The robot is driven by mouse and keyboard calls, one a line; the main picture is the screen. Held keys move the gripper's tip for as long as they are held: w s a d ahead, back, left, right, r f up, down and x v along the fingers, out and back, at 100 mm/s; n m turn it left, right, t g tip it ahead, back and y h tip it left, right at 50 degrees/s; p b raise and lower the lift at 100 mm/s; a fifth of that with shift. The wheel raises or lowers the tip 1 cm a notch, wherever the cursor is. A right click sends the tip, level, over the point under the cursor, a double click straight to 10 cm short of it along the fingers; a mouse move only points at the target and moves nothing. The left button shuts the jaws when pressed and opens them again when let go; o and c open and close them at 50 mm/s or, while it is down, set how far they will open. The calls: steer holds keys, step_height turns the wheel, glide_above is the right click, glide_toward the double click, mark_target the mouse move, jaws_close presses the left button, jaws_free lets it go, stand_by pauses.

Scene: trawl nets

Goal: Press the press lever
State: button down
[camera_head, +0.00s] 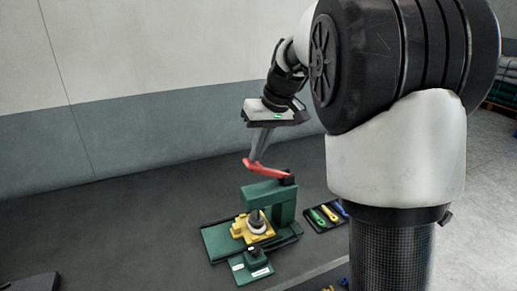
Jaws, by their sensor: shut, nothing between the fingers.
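A green press (268,200) stands on a dark green base on the grey table. Its red press lever (266,170) sticks out from the top of the press toward the left and tilts upward at its left end.
A dark object (32,283) is at the lower left. The table left of the press is clear.

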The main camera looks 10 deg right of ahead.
steer(key=shift+f, duration=0.1)
steer(key=shift+s+a+f+h+b, duration=0.15)
steer(key=shift+a+f+h+b, duration=0.2)
steer(key=shift+a+f+h, duration=0.3)
steer(key=shift+s+a+f+h+b, duration=0.15)
steer(key=shift+a+f+h+b, duration=0.2)
steer(key=shift+a+f+h, duration=0.25)
steer(key=shift+a+f, duration=0.15)
steer(key=shift+f, duration=0.25)
steer(key=shift+s+a+f+b, duration=0.15)
steer(key=shift+a+f+b, duration=0.25)
steer(key=shift+f, duration=0.25)
steer(key=shift+s+a+f+b, duration=0.1)
steer(key=shift+a+f+b, duration=0.25)
steer(key=shift+f, duration=0.45)
step_height(320, 180, up, 14)
steer(key=p, duration=0.4)
glide_above(247, 163)
steer(key=s+a, duration=0.3)
steer(key=s, duration=0.1)
steer(key=shift+w+t, duration=0.15)
steer(key=shift+t, duration=0.15)
